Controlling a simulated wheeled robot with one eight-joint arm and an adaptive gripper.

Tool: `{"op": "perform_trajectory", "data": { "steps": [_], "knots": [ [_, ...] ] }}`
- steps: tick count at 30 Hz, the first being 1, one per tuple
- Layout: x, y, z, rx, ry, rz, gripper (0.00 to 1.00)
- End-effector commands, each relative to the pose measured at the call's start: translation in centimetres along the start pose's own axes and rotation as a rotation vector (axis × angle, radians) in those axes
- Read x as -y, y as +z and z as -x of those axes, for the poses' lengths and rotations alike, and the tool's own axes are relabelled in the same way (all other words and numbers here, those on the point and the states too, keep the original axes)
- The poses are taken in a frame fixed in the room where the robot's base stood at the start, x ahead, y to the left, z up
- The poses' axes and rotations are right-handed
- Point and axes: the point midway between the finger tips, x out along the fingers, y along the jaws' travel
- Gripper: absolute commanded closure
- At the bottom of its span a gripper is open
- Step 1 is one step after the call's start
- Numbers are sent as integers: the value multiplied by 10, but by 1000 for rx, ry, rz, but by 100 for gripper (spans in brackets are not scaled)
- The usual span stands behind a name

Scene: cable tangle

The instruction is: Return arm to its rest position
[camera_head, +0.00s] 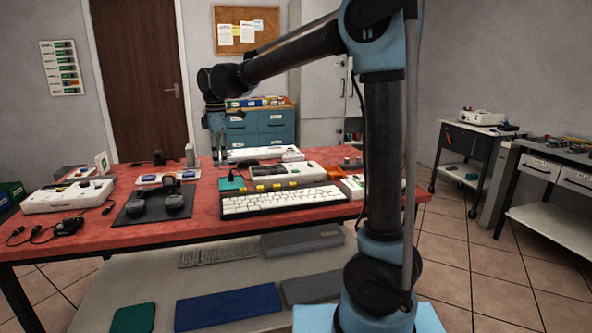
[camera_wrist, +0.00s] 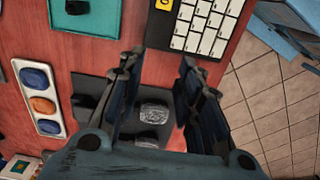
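My arm (camera_head: 383,150) rises at the right of the head view and reaches left over the red table (camera_head: 100,222). My gripper (camera_head: 218,155) hangs from its end, fingers pointing down above the table. In the wrist view my gripper (camera_wrist: 162,75) has its two dark fingers apart, with a clear gap and nothing held between them. The black mat (camera_wrist: 160,130) with grey-faced dark round things shows below and between the fingers. Whether the fingertips touch anything cannot be told, but they appear above the tabletop.
A white keyboard (camera_head: 285,200) lies at the table's front edge, with a beige device (camera_head: 290,174) behind it. A teal pad (camera_head: 231,184) and a tray with round pieces (camera_wrist: 42,98) are near the gripper. A white box with cables (camera_head: 68,196) stands at left. Floor at right (camera_head: 455,260) is clear.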

Motion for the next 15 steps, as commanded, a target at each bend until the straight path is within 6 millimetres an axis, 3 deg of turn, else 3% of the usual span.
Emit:
{"op": "perform_trajectory", "data": {
  "steps": [8, 15],
  "knots": [
    [13, 34, 3, -6, 10, -104, 67],
    [28, 83, 3, -14, 24, -243, 67]
  ]
}}
